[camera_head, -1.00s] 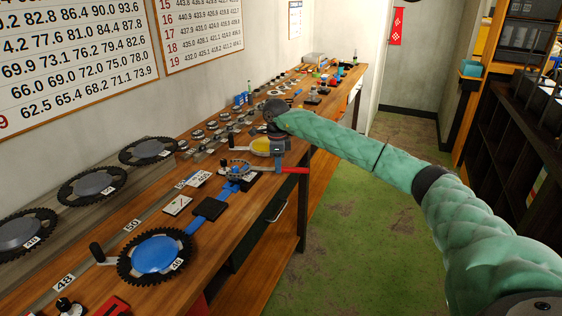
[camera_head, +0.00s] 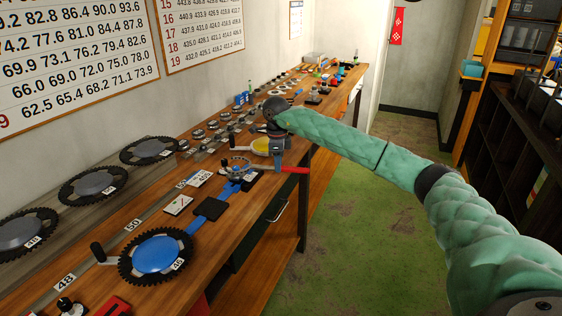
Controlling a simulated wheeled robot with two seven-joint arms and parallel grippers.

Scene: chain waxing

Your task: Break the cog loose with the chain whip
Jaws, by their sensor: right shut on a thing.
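The chain whip shows as a tool with a red handle (camera_head: 293,170) that sticks out to the right over the bench's front edge. My right gripper (camera_head: 277,163) is shut on the chain whip near the inner end of this handle. The cog (camera_head: 236,165) is a small toothed ring on a blue fixture just left of my gripper. The whip reaches toward the cog, but I cannot tell how its chain lies on the teeth. A large chainring with a blue centre (camera_head: 155,254) and a crank sits nearer on the bench. My left gripper is out of view.
The wooden bench (camera_head: 222,235) runs along the left wall. Several black chainrings (camera_head: 93,187) lie along its back. A yellow dish (camera_head: 262,146) sits just behind my gripper. Small parts crowd the far end. The green floor (camera_head: 350,250) right of the bench is clear.

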